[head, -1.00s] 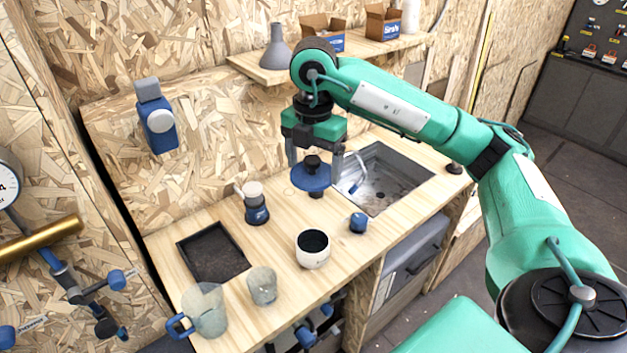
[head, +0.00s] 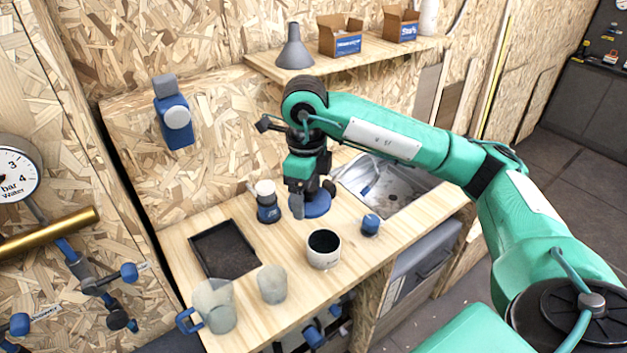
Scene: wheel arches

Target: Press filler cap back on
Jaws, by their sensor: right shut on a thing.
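A round blue disc (head: 318,207), which seems to be the filler cap, is at the wooden counter (head: 290,253), left of the sink. My right gripper (head: 312,197) points down over it. Its jaws are shut on the cap, with one grey finger in front at the left and the other behind at the right. The jaws hide part of the cap. I cannot tell whether the cap touches something below it; any opening there is hidden. My left gripper is not in view.
A metal sink (head: 405,188) lies right of the gripper.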

